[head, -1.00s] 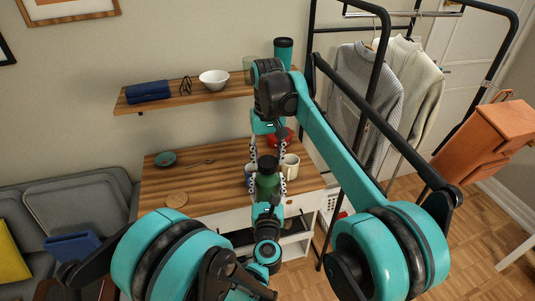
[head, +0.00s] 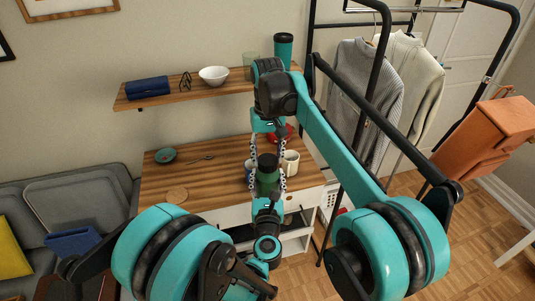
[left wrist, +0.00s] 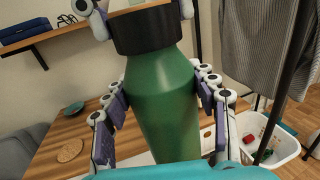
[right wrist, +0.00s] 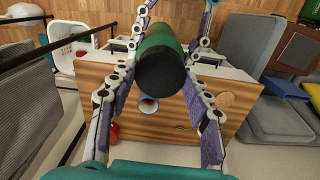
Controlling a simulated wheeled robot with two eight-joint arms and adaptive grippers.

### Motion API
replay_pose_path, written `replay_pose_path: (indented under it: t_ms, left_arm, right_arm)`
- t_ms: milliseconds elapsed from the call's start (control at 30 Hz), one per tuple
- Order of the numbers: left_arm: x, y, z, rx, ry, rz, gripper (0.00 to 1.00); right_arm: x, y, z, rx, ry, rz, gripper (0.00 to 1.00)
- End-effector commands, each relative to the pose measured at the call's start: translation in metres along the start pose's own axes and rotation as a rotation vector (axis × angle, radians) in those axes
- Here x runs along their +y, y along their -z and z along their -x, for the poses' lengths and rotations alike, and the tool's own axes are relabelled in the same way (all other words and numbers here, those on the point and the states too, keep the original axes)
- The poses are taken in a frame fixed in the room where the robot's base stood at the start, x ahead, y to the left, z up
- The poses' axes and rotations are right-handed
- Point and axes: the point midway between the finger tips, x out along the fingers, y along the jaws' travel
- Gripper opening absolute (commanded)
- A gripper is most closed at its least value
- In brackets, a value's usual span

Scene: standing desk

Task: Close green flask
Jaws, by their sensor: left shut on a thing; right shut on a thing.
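The green flask (head: 266,187) is upright in the air in front of the desk, also filling the middle of the left wrist view (left wrist: 163,95). Its black lid (left wrist: 148,32) sits at its top, in line with the body, with no gap showing; how tightly it is seated I cannot tell. My left gripper (left wrist: 165,108) is shut around the flask body from below. My right gripper (right wrist: 160,95) comes from above and is shut on the black lid (right wrist: 161,76). The right fingers partly hide the lid's sides in the head view.
A wall shelf (head: 180,95) is above. A clothes rack stands at right.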

Motion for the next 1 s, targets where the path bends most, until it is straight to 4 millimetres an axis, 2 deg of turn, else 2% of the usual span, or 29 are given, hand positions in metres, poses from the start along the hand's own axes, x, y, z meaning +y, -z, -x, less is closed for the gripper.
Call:
replay_pose_path:
  t_ms: [233, 367, 1000]
  left_arm:
    - [0.0000, -0.0003, 0.0000, 0.000, 0.000, -0.001, 0.00]
    - [0.0000, -0.0003, 0.0001, 0.000, 0.000, -0.001, 0.00]
    - [-0.0004, -0.0001, 0.0003, 0.000, 0.001, -0.001, 0.00]
  right_arm:
    - [0.0001, -0.0001, -0.0022, 0.000, 0.000, -0.031, 0.26]
    - [0.0003, -0.0001, -0.0022, 0.001, 0.000, -0.221, 0.26]
    - [0.0013, -0.0013, -0.0029, 0.005, -0.001, -1.803, 0.26]
